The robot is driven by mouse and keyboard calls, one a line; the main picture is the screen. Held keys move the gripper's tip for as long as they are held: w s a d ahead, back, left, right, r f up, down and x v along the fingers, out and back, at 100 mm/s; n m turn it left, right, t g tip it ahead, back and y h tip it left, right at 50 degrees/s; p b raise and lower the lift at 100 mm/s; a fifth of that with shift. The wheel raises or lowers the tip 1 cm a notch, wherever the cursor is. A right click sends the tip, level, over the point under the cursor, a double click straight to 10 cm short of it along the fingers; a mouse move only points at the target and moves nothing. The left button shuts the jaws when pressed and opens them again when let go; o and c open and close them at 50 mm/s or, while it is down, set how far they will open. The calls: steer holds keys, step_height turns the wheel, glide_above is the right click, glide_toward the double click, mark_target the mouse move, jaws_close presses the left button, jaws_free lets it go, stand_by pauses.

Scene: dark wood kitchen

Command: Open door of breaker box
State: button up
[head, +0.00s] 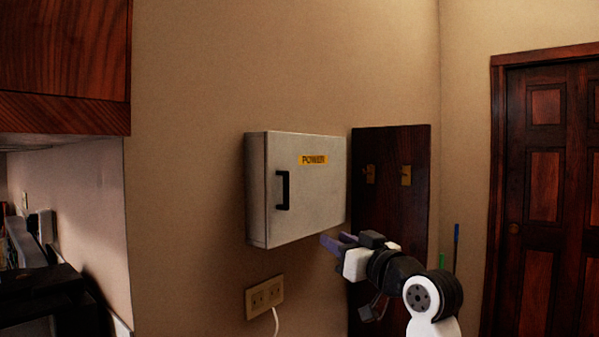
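The breaker box (308,205) is a grey metal box on the beige wall, with a yellow POWER label (314,160) near the top of its door. Its door looks shut. A black handle (283,190) sits on the left side of the door. My gripper (338,241) is at the lower right corner of the box, to the right of and below the handle. Its purple fingers point left and look spread apart, with nothing seen between them. I cannot tell whether they touch the box.
A wall outlet (264,296) with a white cord is below the box. A dark wood panel (392,220) with brass hooks stands right of it. A wooden cabinet (62,60) hangs at upper left. A dark door (545,200) is at right. The wall left of the box is clear.

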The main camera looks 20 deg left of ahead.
steer(key=s+d+r+n+g+y, duration=0.1)
steer(key=s+d+r+n+g, duration=0.15)
steer(key=r, duration=0.25)
steer(key=s+d+r+n+g+y, duration=0.1)
steer(key=s+d+r+n+g, duration=0.1)
steer(key=s+r+g, duration=0.3)
steer(key=t+p, duration=0.1)
steer(key=p, duration=0.5)
glide_toward(288, 187)
steer(key=x, duration=0.8)
steer(key=shift+a, duration=0.1)
jaws_close()
